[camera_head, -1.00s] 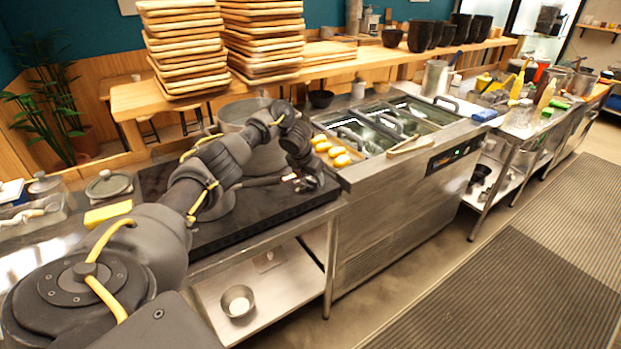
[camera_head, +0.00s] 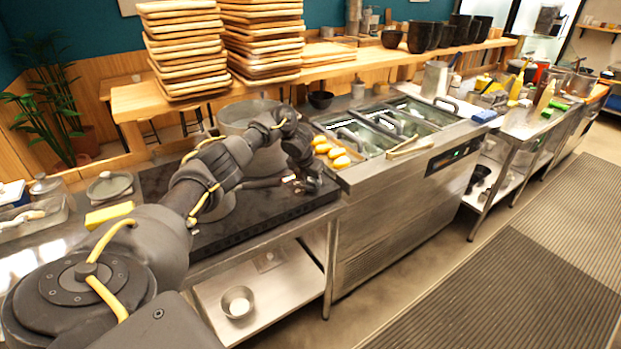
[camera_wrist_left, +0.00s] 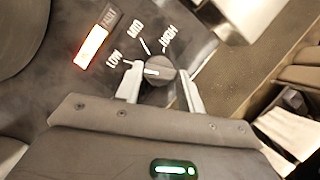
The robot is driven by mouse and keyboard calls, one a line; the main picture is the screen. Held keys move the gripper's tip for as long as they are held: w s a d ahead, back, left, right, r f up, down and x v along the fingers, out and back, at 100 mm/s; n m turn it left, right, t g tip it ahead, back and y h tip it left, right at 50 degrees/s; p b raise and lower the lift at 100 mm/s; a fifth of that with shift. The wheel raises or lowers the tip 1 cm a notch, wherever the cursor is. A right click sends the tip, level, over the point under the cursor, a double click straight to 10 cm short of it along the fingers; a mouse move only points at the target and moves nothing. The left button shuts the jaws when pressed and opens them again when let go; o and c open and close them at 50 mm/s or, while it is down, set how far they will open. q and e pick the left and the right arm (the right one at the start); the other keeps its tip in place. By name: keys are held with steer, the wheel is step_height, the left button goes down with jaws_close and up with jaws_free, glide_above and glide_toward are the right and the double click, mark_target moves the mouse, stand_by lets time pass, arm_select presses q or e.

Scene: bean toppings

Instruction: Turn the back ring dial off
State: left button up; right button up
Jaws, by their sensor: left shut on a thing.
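My left gripper (camera_head: 308,186) is at the right end of the black cooktop (camera_head: 255,217). In the left wrist view its fingers (camera_wrist_left: 161,86) stand on either side of a dark round dial (camera_wrist_left: 158,70) and are shut on it. The dial's white mark points left, roughly toward the LOW label; MID and HIGH are printed farther round. An orange-red indicator (camera_wrist_left: 92,46) glows beside the labels. In the head view the gripper hides the dial. I cannot tell from these views which ring it belongs to. My right gripper is not in view.
A large pot (camera_head: 246,116) stands at the back of the cooktop, and a pan is partly hidden behind my left arm. A yellow sponge (camera_head: 109,214) lies left.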

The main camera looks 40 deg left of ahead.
arm_select(q)
steer(key=n+p, duration=0.1)
steer(key=n+y+p, duration=0.1)
steer(key=n+p, duration=0.1)
steer(key=shift+w+d+r+n+y, duration=0.1)
steer(key=shift+d+r+n+y, duration=0.05)
steer(key=shift+r+n+y, duration=0.2)
steer(key=shift+d+f+n+g+y+p, duration=0.15)
steer(key=shift+n+g+y+p, duration=0.25)
steer(key=shift+n+p, duration=0.65)
steer(key=shift+w+f+n+g+y+p, duration=0.1)
steer(key=shift+n+g+y+p, duration=0.2)
steer(key=shift+n, duration=0.9)
steer(key=o, duration=1)
